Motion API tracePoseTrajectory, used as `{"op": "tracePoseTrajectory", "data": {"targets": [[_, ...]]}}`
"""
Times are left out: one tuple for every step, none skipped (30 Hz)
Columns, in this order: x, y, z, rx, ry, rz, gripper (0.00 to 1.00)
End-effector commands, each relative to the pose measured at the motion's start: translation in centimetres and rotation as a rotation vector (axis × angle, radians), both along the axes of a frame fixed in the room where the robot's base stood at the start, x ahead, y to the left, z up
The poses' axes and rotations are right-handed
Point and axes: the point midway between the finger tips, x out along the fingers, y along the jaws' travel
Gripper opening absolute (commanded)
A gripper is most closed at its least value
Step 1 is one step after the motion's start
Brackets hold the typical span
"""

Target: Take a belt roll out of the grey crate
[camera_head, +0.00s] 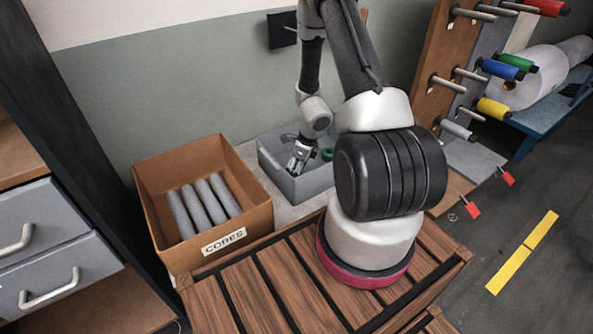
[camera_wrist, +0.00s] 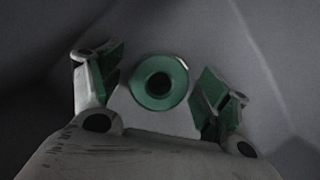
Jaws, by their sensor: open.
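The grey crate (camera_head: 315,184) stands on the pale surface behind my wooden-slatted deck, right of the cardboard box. My gripper (camera_head: 297,165) reaches down into it; its lower part is partly hidden by the crate's front wall. A green belt roll (camera_head: 327,154) shows inside the crate, right of my gripper, partly hidden by my arm. In the wrist view a green ring-shaped belt roll (camera_wrist: 159,82) with a dark centre hole lies between the fingers of my gripper (camera_wrist: 160,88). The fingers are spread with green pads on either side, apart from the roll.
A cardboard box (camera_head: 217,244) labelled CORES holds several grey tubes (camera_head: 203,203) left of the crate. A peg rack (camera_head: 443,60) with coloured spools stands at the right. Grey drawers (camera_head: 50,245) are at the left. The wall is close behind the crate.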

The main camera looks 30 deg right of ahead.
Motion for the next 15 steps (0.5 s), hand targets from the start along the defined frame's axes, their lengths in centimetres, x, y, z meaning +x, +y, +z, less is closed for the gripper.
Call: {"op": "tracePoseTrajectory", "data": {"targets": [[0.0, 0.0, 0.02, 0.0, 0.0, 0.0, 0.76], [0.0, 0.0, 0.03, 0.0, 0.0, 0.0, 0.76], [-0.01, 0.0, 0.03, 0.0, 0.0, 0.001, 0.76], [-0.01, 0.0, 0.04, 0.0, 0.0, 0.001, 0.71], [-0.01, 0.0, 0.04, 0.0, 0.0, 0.001, 0.65], [-0.02, 0.01, 0.04, 0.0, 0.0, 0.001, 0.58], [-0.02, 0.0, 0.05, 0.0, 0.0, 0.001, 0.53], [-0.02, 0.01, 0.05, 0.0, 0.0, 0.001, 0.47], [-0.02, 0.01, 0.05, 0.0, 0.0, 0.001, 0.4], [-0.02, 0.01, 0.05, 0.0, 0.0, 0.001, 0.34], [-0.02, 0.01, 0.05, 0.0, 0.0, 0.001, 0.29], [-0.02, 0.01, 0.05, 0.0, 0.0, 0.001, 0.26], [-0.02, 0.01, 0.06, 0.0, 0.0, 0.001, 0.26], [-0.02, 0.01, 0.06, 0.0, 0.0, 0.001, 0.26], [-0.02, 0.01, 0.06, 0.0, 0.0, 0.001, 0.26]]}}
